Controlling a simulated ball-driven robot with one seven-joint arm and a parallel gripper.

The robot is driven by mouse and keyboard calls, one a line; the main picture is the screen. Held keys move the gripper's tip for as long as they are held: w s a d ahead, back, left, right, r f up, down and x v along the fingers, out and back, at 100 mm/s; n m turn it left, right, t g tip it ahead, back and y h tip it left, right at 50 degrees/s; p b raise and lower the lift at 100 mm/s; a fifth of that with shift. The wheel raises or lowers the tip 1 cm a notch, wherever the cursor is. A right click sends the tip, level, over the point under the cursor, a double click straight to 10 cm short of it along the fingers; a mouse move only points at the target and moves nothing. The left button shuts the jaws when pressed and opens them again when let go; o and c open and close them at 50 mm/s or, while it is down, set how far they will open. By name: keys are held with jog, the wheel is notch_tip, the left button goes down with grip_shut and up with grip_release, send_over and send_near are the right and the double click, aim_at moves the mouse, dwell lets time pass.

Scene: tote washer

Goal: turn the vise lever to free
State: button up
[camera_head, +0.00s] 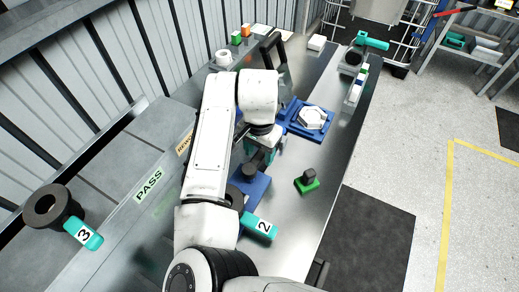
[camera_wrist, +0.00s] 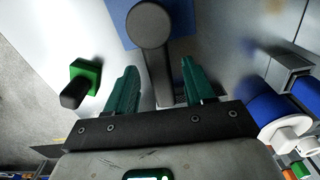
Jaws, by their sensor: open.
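The vise lever is a dark bar with a round knob (camera_wrist: 149,25) on top, seen in the wrist view above a blue base (camera_wrist: 117,22). In the head view its dark knob (camera_head: 250,171) shows just below my gripper, over the blue vise base (camera_head: 256,188). My gripper (camera_wrist: 159,66) is open, with one green finger on each side of the lever bar. I cannot tell whether either finger touches it. In the head view my gripper (camera_head: 261,155) is partly hidden by my wrist, and my arm covers the left part of the vise.
A teal tag marked 2 (camera_head: 259,226) lies close to the vise. A green block with a black knob (camera_head: 307,182) stands to its right. A blue fixture with a white hexagonal part (camera_head: 312,118) is farther back.

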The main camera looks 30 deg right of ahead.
jog(key=shift+c, duration=0.2)
grip_shut()
dwell(0.4)
